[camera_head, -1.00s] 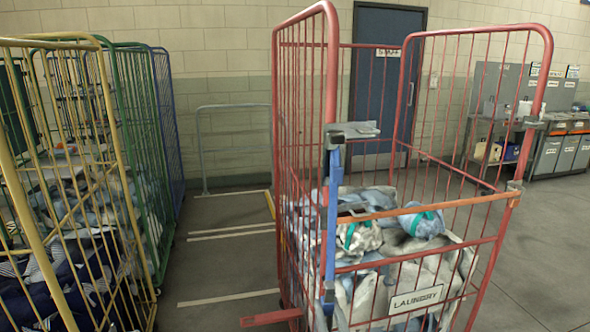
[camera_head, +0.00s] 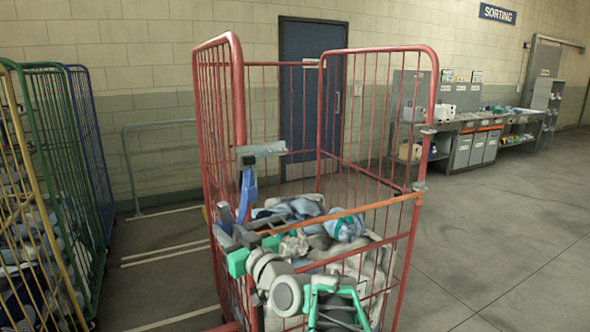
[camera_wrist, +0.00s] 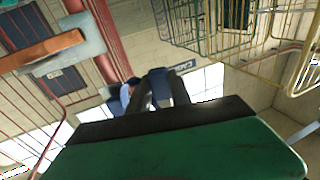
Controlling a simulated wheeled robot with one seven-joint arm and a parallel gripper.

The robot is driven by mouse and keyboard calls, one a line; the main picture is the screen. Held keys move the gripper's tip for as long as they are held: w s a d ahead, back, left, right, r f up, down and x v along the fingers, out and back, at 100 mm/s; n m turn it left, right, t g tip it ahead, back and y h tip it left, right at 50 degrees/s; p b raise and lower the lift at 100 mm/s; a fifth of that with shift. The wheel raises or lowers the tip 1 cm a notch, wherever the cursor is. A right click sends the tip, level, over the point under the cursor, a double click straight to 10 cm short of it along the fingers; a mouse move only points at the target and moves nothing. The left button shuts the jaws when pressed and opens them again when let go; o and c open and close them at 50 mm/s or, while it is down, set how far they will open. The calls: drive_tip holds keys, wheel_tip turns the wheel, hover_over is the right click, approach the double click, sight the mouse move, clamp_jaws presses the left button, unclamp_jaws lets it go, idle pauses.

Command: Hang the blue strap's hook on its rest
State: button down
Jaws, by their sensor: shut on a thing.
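The blue strap (camera_head: 247,192) hangs at the front left post of the red laundry cage, below a grey bracket (camera_head: 262,149). My gripper (camera_head: 235,235) is at the strap's lower part, in front of that post. It is shut on a blue piece (camera_head: 226,214), seemingly the strap's lower end with its hook. In the wrist view my dark fingers (camera_wrist: 152,92) have blue showing at their outer sides. The hook's shape is hidden by the fingers, and I cannot tell which part is its rest.
The red cage (camera_head: 232,120) holds a heap of laundry. An orange strap (camera_head: 350,213) crosses its front and also shows in the wrist view (camera_wrist: 45,50). Yellow, green and blue cages (camera_head: 60,150) stand at the left. Open floor (camera_head: 490,240) lies to the right.

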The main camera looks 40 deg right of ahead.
drive_tip(key=s+d+r+p, duration=0.1)
drive_tip(key=s+d+r, duration=0.2)
drive_tip(key=d+r, duration=0.3)
drive_tip(key=s+d+r+h+p, duration=0.1)
drive_tip(key=s+d+r, duration=0.3)
drive_tip(key=d, duration=0.5)
drive_tip(key=shift+d+r+m+g, duration=0.25)
drive_tip(key=shift+r+m+g, duration=0.05)
drive_tip(key=shift+r, duration=0.65)
drive_tip(key=shift+f, duration=0.1)
drive_tip(key=w, duration=0.2)
drive_tip(key=w+d, duration=0.1)
drive_tip(key=w, duration=0.1)
drive_tip(key=shift+d, duration=0.1)
drive_tip(key=shift+b, duration=0.95)
